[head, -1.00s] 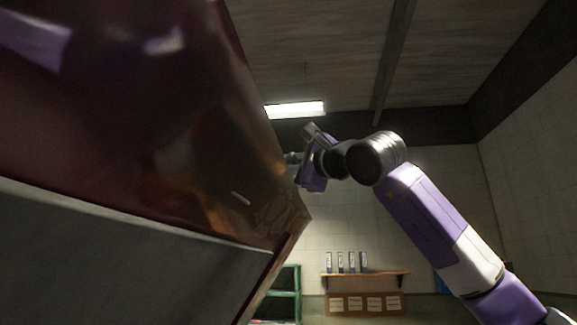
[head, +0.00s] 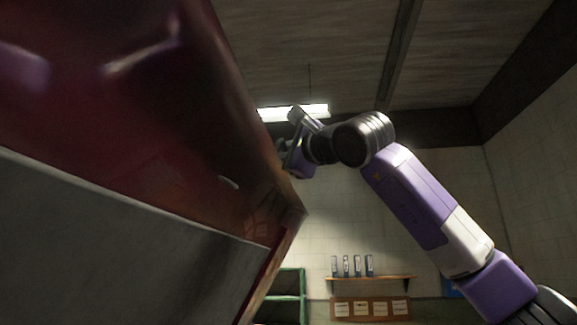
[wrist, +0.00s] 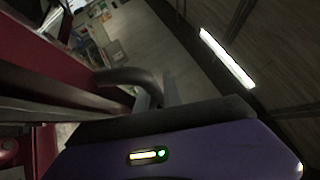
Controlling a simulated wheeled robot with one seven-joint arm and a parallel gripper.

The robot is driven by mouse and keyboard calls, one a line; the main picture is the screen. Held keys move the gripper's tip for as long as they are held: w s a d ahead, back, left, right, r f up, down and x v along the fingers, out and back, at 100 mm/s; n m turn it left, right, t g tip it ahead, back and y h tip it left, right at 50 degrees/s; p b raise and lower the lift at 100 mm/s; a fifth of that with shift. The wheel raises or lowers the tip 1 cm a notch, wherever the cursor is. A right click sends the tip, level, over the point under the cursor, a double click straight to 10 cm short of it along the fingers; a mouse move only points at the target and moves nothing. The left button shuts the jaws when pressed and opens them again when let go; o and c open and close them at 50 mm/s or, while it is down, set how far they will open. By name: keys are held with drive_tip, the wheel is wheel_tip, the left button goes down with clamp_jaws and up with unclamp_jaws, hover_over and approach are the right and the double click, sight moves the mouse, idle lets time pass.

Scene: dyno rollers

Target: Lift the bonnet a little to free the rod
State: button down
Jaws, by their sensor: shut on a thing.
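The bonnet (head: 150,110) is a large, glossy dark red panel filling the left of the head view, raised and steeply tilted. My gripper (head: 284,152) is up at its right edge, and its fingertips are partly hidden there. It is shut, apparently on the bonnet's edge. In the wrist view, my gripper's dark fingers (wrist: 140,88) reach in beside dark bars and red bodywork at the left; the exact contact is unclear. I cannot make out the rod with certainty in either view.
A grey panel (head: 120,235) lies below the bonnet. A ceiling lamp (head: 295,112) hangs behind my gripper. A wall shelf with several binders (head: 350,266) and a green rack (head: 290,283) stand far back. The space right of the bonnet looks open around my arm.

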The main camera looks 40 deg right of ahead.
sight(286, 150)
drive_tip(key=shift+w+a+r, duration=0.2)
drive_tip(key=shift+w+a, duration=0.25)
drive_tip(key=shift+w, duration=0.05)
drive_tip(key=c, duration=1.8)
unclamp_jaws()
drive_tip(key=shift+a, duration=0.1)
drive_tip(key=shift+o, duration=0.2)
drive_tip(key=shift+s+f, duration=0.1)
drive_tip(key=shift+s, duration=0.15)
drive_tip(key=b+v, duration=0.3)
drive_tip(key=v, duration=0.4)
drive_tip(key=shift+s+b, duration=0.1)
drive_tip(key=shift+b, duration=0.3)
